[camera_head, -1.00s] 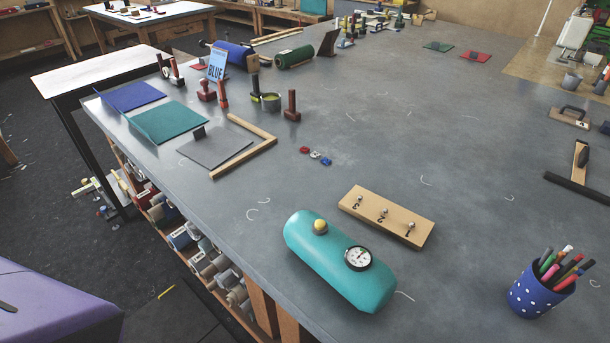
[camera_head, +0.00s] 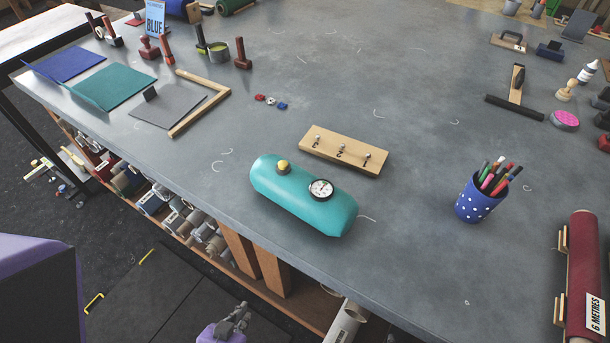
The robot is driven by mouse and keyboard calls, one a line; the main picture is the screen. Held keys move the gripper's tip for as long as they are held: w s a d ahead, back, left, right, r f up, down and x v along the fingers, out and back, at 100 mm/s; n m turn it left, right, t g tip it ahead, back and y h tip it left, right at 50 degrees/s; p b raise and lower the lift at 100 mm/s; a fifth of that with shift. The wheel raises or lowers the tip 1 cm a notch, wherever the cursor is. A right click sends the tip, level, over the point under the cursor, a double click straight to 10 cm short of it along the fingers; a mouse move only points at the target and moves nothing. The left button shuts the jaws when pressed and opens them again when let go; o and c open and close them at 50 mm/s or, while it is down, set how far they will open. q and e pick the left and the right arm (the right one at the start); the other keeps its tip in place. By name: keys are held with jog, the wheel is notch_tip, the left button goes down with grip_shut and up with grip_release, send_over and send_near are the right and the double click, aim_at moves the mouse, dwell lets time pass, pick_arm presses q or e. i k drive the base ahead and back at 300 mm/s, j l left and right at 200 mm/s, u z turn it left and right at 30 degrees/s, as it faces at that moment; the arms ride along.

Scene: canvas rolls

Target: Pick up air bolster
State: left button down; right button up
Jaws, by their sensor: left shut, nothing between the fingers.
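The air bolster (camera_head: 305,202) is a teal, rounded, elongated cushion with a yellow knob and a round dial gauge on top. It lies on the grey worktable near its front edge, in the middle of the head view. My left gripper (camera_head: 238,318) shows at the bottom of the view, below and in front of the table edge, apart from the bolster. It is shut and empty. My right gripper is not in view.
A dark red roll (camera_head: 585,270) lies at the far right. Bare tabletop surrounds the bolster's right end.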

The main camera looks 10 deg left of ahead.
aim_at(333, 211)
jog(key=k+l, duration=0.2)
jog(key=k, duration=0.2)
jog(key=k+l, duration=0.15)
jog(key=k, duration=0.3)
